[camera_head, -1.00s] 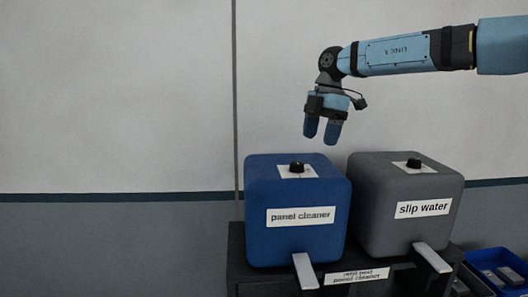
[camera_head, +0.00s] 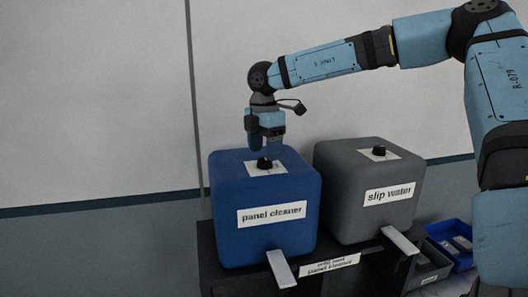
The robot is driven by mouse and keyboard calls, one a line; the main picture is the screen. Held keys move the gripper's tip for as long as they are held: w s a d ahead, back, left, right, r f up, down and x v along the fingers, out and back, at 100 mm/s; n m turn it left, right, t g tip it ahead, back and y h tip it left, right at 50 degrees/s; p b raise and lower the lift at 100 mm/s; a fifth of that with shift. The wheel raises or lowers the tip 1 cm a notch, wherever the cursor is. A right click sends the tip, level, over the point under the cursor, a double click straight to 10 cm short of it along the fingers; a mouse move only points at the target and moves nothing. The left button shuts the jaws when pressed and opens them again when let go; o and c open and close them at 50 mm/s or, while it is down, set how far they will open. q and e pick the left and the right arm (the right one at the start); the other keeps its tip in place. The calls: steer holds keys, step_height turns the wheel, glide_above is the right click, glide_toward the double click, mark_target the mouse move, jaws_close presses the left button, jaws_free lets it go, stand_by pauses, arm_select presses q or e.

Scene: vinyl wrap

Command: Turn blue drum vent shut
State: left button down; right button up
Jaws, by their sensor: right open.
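The blue drum (camera_head: 232,205), labelled "panel cleaner", stands on a dark stand. Its black vent knob (camera_head: 264,163) sits on a white patch on top. My right gripper (camera_head: 265,150) points down just above and behind the knob, its fingertips close to it. Whether the fingers touch the knob cannot be made out. The jaws are open, and the gap between them is hard to see from here. My left gripper is not in view.
A grey drum (camera_head: 340,205), labelled "slip water", stands close on the right with its own black knob (camera_head: 379,151). White levers (camera_head: 281,269) stick out at the front. The stand (camera_head: 235,281) carries a label. A wall is behind.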

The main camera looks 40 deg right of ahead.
steer(key=shift+s+f, duration=0.1)
steer(key=shift+f, duration=1.05)
